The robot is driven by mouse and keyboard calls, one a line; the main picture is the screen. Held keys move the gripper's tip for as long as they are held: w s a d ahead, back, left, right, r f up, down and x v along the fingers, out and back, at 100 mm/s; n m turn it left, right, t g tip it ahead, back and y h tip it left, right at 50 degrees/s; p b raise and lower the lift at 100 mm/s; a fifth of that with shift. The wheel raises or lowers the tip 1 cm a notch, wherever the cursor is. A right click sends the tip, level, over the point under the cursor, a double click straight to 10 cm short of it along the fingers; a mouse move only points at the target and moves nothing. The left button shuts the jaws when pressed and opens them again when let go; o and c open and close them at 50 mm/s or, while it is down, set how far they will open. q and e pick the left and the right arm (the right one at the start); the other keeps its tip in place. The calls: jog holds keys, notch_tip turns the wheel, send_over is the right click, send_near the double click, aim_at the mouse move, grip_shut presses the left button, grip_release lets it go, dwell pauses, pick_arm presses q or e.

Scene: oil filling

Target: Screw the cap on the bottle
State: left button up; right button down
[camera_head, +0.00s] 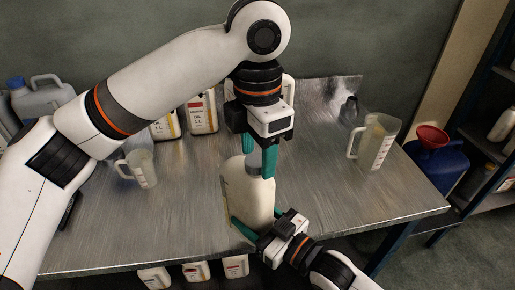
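A cream-white bottle (245,195) stands upright near the front middle of the metal table. A grey cap (253,164) sits at the bottle's top, partly hidden by a green finger; I cannot tell how far it is turned on. My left gripper (259,155) points down from above, with its green fingers closed on either side of the cap. My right gripper (258,224) comes from the lower right, with its green fingers around the lower part of the bottle, gripping it.
On the metal table (330,205), a measuring jug (378,145) stands at right and a smaller one (143,168) at left. Several labelled bottles (202,112) stand behind my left arm. A blue container with a red funnel (432,137) is off the table's right edge, near a shelf.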

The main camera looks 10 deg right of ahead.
pick_arm(q)
jog(key=shift+r, duration=0.1)
jog(key=shift+s+r, duration=0.1)
jog(key=shift+r, duration=2.1)
jog(key=shift+c, duration=0.3)
